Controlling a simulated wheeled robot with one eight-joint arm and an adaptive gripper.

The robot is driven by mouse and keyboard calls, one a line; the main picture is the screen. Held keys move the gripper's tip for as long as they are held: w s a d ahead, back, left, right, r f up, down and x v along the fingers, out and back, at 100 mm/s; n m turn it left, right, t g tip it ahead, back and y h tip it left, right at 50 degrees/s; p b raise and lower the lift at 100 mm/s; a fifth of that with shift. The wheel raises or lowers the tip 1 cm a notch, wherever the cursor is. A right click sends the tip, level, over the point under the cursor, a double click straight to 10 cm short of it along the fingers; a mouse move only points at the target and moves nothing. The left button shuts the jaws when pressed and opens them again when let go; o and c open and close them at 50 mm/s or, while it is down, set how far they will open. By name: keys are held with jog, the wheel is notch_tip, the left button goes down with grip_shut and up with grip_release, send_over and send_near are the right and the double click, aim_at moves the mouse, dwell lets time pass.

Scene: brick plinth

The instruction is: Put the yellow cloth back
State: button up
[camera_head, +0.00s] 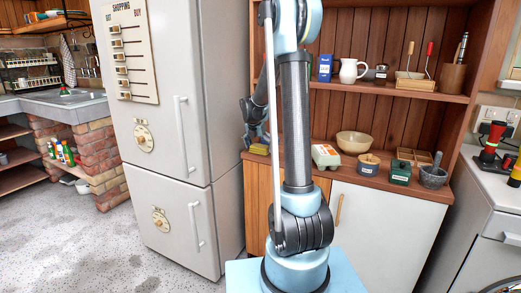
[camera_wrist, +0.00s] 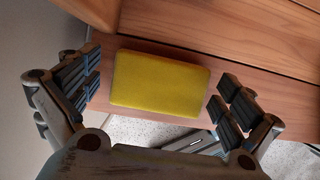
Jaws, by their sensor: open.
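The yellow cloth (camera_wrist: 160,80) is a flat, folded-looking yellow block lying on the wooden counter top (camera_wrist: 242,75), close to its edge. In the wrist view my gripper (camera_wrist: 158,92) is open, with one finger to the left of the cloth and one to the right, and a gap on both sides. In the head view only a small part of the cloth (camera_head: 259,149) shows at the left end of the counter.
A tall grey fridge (camera_head: 160,190) stands directly left of the counter. An egg carton (camera_head: 326,156), a beige bowl (camera_head: 354,142), a blue-grey pot (camera_head: 368,167), a green box (camera_head: 400,172) and a mortar (camera_head: 433,177) stand farther right. An upper shelf (camera_head: 390,88) overhangs the counter.

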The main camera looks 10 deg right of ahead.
jog(key=v, duration=1.1)
jog(key=s+d+r+m, duration=0.1)
jog(key=s+d+m, duration=0.1)
jog(key=s+m, duration=0.85)
jog(key=s+f+m+y, duration=0.1)
jog(key=s+f+m, duration=0.3)
jog(key=s, duration=0.6)
jog(key=s+f+m+g+y, duration=0.1)
jog(key=s+f+m, duration=0.3)
jog(key=s+m, duration=0.4)
jog(key=s+f+m, duration=0.5)
jog(key=s+m, duration=0.1)
jog(key=s, duration=0.6)
jog(key=shift+d+g+y, duration=0.3)
jog(key=shift+d+y, duration=0.1)
jog(key=shift+f, duration=0.1)
